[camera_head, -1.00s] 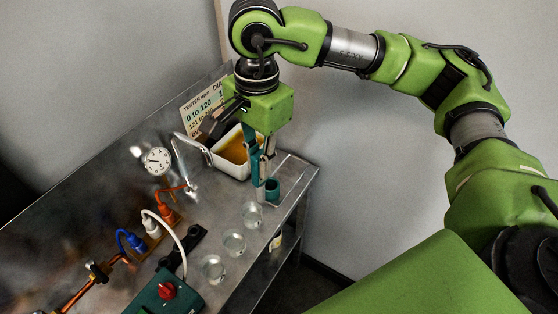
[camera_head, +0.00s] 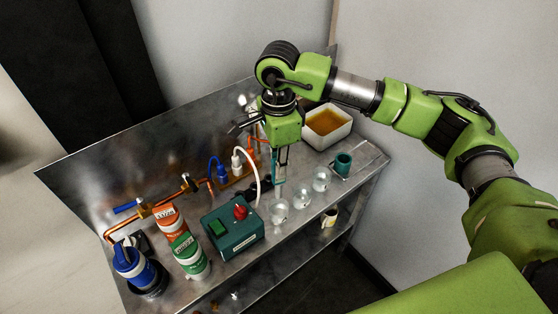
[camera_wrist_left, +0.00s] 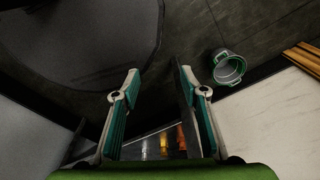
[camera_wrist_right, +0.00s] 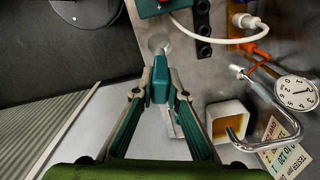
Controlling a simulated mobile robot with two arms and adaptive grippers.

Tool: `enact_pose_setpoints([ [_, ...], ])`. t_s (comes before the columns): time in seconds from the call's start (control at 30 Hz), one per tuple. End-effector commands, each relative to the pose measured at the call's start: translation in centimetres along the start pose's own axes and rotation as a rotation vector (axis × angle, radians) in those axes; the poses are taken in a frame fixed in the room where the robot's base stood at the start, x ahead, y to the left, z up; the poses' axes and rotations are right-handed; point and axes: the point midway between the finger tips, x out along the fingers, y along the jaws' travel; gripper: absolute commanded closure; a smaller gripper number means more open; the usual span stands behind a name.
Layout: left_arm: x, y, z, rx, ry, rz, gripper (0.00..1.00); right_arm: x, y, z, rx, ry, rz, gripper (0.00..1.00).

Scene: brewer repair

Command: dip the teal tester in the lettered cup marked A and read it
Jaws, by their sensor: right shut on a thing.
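My right gripper (camera_head: 281,153) is shut on the teal tester (camera_wrist_right: 160,80), which points downward above the bench. Three small clear cups stand in a row near the front edge: a left cup (camera_head: 279,211), a middle cup (camera_head: 302,197) and a right cup (camera_head: 321,179). The tester is behind and above the left and middle cups in the head view; I cannot tell its exact height. A round clear cup (camera_wrist_right: 159,42) shows beyond its tip in the right wrist view. No cup letters are readable. My left gripper (camera_wrist_left: 158,82) is open and empty, away from the bench.
A teal holder (camera_head: 343,163) stands right of the cups, before a white basin of amber liquid (camera_head: 328,124). A teal control box (camera_head: 232,228) with a red knob is left of the cups. A white hose (camera_head: 257,180) curves close to the tester.

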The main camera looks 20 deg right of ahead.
Motion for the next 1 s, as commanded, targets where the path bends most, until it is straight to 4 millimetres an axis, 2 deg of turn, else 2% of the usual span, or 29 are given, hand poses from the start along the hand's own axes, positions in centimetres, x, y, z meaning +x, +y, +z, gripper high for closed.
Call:
enact_pose_setpoints([
  [0.13,0.6,-0.3,1.5,0.003,-0.020,-0.003,0.60,1.4,0.0,0.0,0.000,0.000,0.000,1.00],
  [0.3,1.0,-0.6,2.3,0.004,-0.031,-0.006,0.60,2.8,0.0,0.0,0.000,0.001,0.001,1.00],
  [1.0,6.1,-0.6,1.8,0.004,-0.015,-0.008,0.60,8.4,0.0,0.0,0.000,0.000,-0.001,1.00],
])
